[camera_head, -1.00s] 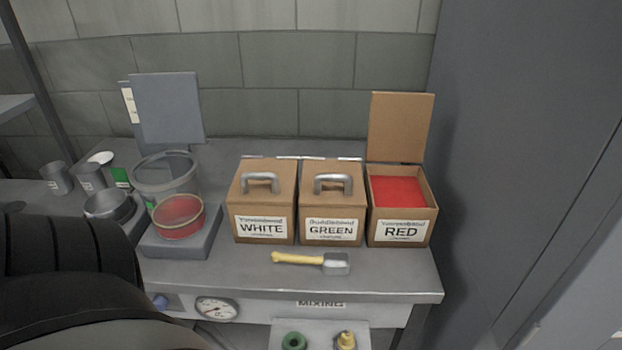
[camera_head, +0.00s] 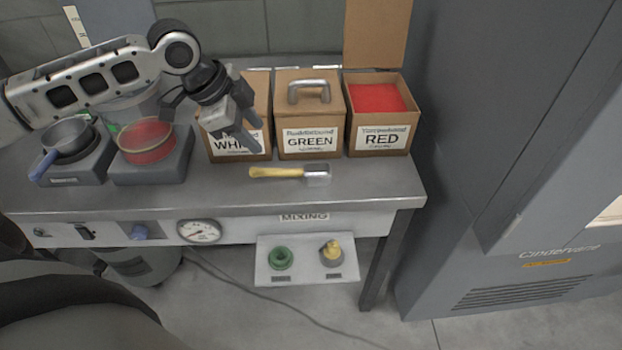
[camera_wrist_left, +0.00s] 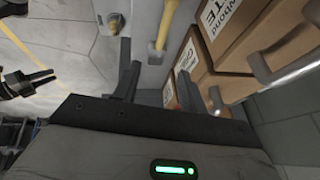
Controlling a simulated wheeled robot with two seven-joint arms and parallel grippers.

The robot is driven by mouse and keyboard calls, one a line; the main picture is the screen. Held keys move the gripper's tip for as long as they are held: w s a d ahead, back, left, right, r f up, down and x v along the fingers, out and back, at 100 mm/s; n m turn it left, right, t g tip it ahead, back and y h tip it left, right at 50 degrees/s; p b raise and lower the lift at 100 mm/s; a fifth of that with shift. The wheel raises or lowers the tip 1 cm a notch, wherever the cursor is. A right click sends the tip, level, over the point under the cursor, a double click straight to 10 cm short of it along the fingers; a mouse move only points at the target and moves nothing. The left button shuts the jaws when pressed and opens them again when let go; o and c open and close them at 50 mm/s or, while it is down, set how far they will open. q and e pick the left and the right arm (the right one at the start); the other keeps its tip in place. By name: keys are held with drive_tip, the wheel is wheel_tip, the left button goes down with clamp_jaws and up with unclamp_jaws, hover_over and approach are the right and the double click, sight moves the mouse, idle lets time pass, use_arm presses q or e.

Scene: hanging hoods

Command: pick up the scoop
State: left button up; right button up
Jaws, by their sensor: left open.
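The scoop (camera_head: 290,172), with a yellow handle and a grey metal head, lies flat on the bench in front of the WHITE and GREEN boxes. Its handle points left. My left gripper (camera_head: 246,122) is open and empty, above and to the left of the scoop, in front of the WHITE box. In the left wrist view the scoop (camera_wrist_left: 168,26) shows beyond the open fingers, apart from them. A dark gripper (camera_wrist_left: 50,77), seemingly my right one, shows at the left edge of that view; its opening is unclear.
The WHITE box (camera_head: 225,146) and GREEN box (camera_head: 311,108) are closed, with handles on top. The RED box (camera_head: 384,140) is open with red contents. A red-filled bowl (camera_head: 146,141) and a pan (camera_head: 66,138) stand at left. The bench front (camera_head: 372,190) is clear.

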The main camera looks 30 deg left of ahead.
sight(287, 170)
use_arm(q)
drive_tip(key=x, duration=1.4)
drive_tip(key=shift+a+f, duration=0.25)
drive_tip(key=shift+f, duration=0.25)
clamp_jaws()
